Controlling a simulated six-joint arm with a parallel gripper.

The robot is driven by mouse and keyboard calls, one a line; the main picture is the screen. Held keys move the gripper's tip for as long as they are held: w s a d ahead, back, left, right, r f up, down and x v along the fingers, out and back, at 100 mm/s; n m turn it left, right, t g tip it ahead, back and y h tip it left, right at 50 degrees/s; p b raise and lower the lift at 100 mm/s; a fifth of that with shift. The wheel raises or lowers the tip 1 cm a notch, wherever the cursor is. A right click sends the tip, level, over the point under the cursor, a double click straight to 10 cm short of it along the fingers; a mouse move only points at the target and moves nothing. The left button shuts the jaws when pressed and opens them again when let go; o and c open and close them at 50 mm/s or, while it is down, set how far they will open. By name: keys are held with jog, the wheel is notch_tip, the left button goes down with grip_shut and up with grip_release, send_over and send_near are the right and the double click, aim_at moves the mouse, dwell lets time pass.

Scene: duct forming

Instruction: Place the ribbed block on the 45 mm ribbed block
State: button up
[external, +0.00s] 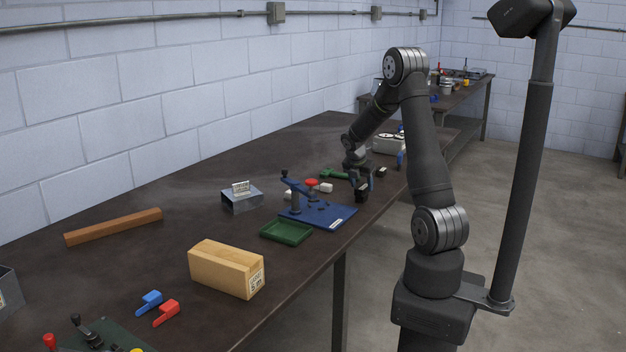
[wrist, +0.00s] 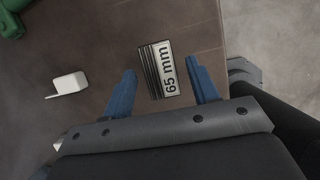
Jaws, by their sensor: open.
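A ribbed block (wrist: 158,70) labelled "65 mm" shows in the wrist view, with dark ribs along its left side. It lies between the two blue fingers of my gripper (wrist: 159,80), with a gap on both sides. My gripper is open. In the external view my gripper (external: 364,182) is low over the right part of the bench, and small dark blocks (external: 380,171) show beside it. I cannot read a 45 mm label in either view, so I cannot tell which thing is the 45 mm ribbed block.
A blue plate with a clamp (external: 330,219), a green tray (external: 287,233), a green tool (external: 332,174) and a grey metal box (external: 242,203) stand nearby. The bench's front edge is close to my gripper.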

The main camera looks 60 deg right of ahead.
jog(key=v, duration=1.1)
jog(key=shift+r, duration=0.3)
jog(key=x, duration=1.2)
jog(key=shift+a+r, duration=0.1)
jog(key=shift+r, duration=1.35)
